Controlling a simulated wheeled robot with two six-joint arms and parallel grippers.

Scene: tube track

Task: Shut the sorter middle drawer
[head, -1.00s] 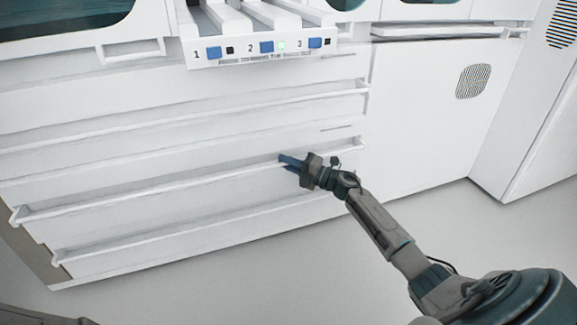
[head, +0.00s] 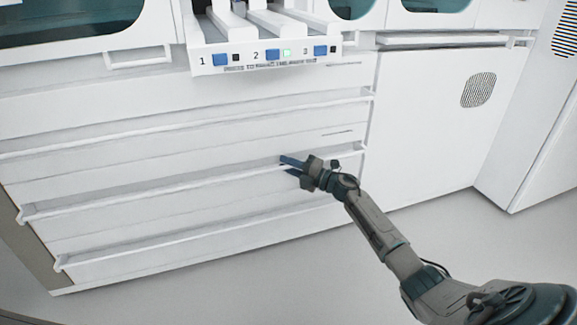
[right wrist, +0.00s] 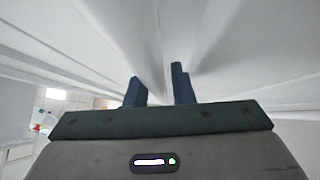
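The sorter is a wide white cabinet front with long horizontal drawers and full-width lip handles. The middle drawer (head: 130,198) has its handle running from the lower left up to the right; how far it stands out is hard to tell. My right gripper (head: 285,166) is at the right part of that handle, with its blue fingers pointing left toward the front. In the right wrist view, the two fingers (right wrist: 159,88) are apart, close to white drawer surfaces, with nothing clearly clamped between them. Contact cannot be told. My left gripper is not in view.
The upper drawer handle (head: 190,125) and lower drawer handle (head: 190,238) run above and below. A white rack (head: 265,58) with blue buttons numbered 1 to 3 juts out above. A white cabinet door (head: 430,120) is at right. The grey floor (head: 400,235) is clear in front.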

